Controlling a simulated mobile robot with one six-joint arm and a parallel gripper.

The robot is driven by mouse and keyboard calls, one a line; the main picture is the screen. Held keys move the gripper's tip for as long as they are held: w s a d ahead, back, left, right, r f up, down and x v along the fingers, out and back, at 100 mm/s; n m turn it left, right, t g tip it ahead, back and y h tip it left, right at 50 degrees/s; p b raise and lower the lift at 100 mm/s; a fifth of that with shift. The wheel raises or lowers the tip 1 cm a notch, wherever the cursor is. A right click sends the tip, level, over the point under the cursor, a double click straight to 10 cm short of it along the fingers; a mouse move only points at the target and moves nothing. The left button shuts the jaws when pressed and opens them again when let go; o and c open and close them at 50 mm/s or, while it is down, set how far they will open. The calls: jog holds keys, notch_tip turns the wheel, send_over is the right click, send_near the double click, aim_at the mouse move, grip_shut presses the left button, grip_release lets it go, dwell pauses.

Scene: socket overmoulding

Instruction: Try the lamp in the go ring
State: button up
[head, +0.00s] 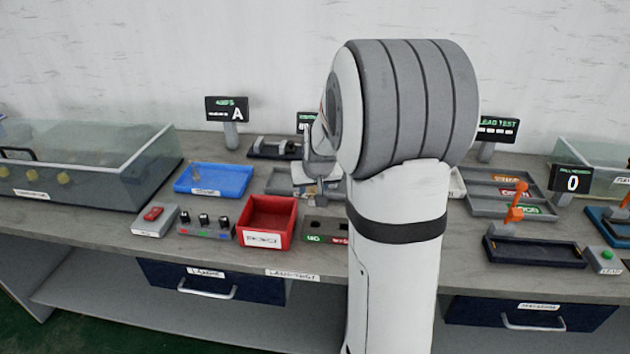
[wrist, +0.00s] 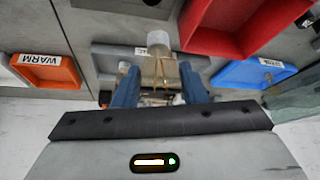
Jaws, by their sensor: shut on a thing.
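My gripper (head: 319,182) hangs over the middle of the bench in the head view, partly hidden by my arm. In the wrist view its two blue fingers (wrist: 158,88) are shut on the lamp (wrist: 162,71). The lamp is a small clear glass piece with thin copper-coloured wires and a pale end. The ring gauge (head: 326,229) is a dark block with a green GO label and a red label, just right of the red bin. The go ring is on its left, green side. The lamp appears above the bench, apart from the gauge; its exact height is unclear.
The red bin (head: 268,222) stands close left of the gauge. An orange WARM tray (wrist: 47,71) shows in the wrist view. My arm hides the bench right of the gauge.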

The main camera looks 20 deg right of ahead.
jog(key=shift+d, duration=0.1)
jog(key=shift+s+d+f, duration=0.1)
jog(key=shift+f+b, duration=0.15)
jog(key=shift+b, duration=0.2)
notch_tip(320, 180, down, 6)
jog(key=b, duration=0.5)
jog(key=shift+s, duration=0.1)
jog(key=shift+f+b, duration=1.3)
jog(key=shift+b, duration=0.25)
dwell(1.8)
jog(key=shift+r, duration=0.2)
dwell(0.6)
jog(key=shift+r+p, duration=1)
jog(key=shift+r, duration=0.3)
jog(key=shift+r, duration=0.1)
jog(key=shift+r+p, duration=1.85)
jog(key=shift+r, duration=1)
